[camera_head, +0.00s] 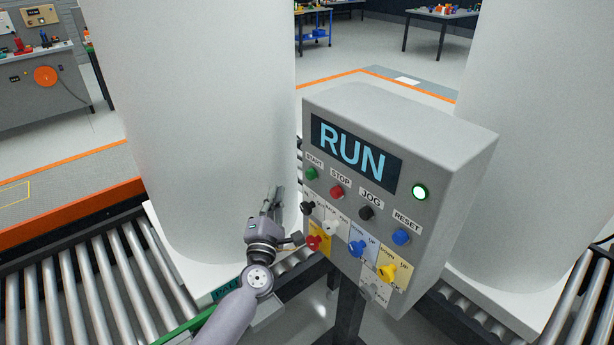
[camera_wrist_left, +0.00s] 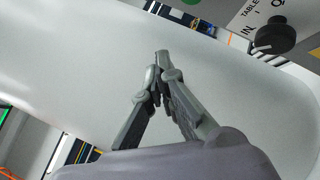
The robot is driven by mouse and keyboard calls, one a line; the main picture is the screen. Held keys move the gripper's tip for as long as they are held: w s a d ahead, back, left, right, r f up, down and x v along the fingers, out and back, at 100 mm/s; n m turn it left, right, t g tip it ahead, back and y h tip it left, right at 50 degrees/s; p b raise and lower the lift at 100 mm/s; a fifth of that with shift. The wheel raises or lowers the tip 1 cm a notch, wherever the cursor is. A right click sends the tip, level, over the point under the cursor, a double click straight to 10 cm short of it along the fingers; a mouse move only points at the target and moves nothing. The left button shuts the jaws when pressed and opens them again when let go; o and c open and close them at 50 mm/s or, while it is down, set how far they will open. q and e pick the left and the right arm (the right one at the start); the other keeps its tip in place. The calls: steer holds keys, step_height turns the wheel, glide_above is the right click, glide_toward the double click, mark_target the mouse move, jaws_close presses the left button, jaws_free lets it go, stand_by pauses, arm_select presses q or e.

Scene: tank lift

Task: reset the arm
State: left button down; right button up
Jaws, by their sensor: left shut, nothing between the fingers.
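My left gripper (camera_head: 274,200) is in front of the left white tank, just left of the control box (camera_head: 470,165). Its fingers are shut and empty, and they also show in the left wrist view (camera_wrist_left: 160,68). Below are the green START (camera_head: 311,174), red STOP (camera_head: 337,192), black JOG (camera_head: 366,213) and blue RESET (camera_head: 401,237) buttons. A lower row holds black, white, blue and yellow knobs and a red one. A black knob (camera_wrist_left: 274,36) shows in the left wrist view. My right gripper is not in view.
A large white tank (camera_head: 195,110) stands behind my left gripper, and another (camera_head: 545,150) stands right of the box. Roller conveyors (camera_head: 90,290) run along the front left and lower right. The box stands on a dark post (camera_head: 347,315). Benches are far behind.

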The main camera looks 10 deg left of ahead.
arm_select(q)
steer(key=s+d+f+m+g+h, duration=0.1)
steer(key=s+f+m+g, duration=0.35)
steer(key=f, duration=0.95)
steer(key=s+d+f+m+g+h+b, duration=0.1)
steer(key=s+f+m+g+h, duration=0.1)
steer(key=s+f+m, duration=0.85)
steer(key=s+f+m+g+h, duration=0.1)
steer(key=s+f+m+g, duration=0.2)
steer(key=f, duration=1.4)
steer(key=s+a+f+m+g, duration=0.1)
steer(key=s+f+m+g, duration=0.2)
steer(key=s, duration=1)
steer(key=s+a+f+m+g+y, duration=0.1)
steer(key=s+f+m+g, duration=0.2)
steer(key=s+f, duration=0.6)
steer(key=s+a+f+m+g+b, duration=0.1)
steer(key=s+f+m+g, duration=0.3)
steer(key=s, duration=1.4)
step_height(320, 180, down, 3)
steer(key=shift+a+f+y, duration=0.1)
steer(key=shift+a+y, duration=0.15)
steer(key=shift+y, duration=0.15)
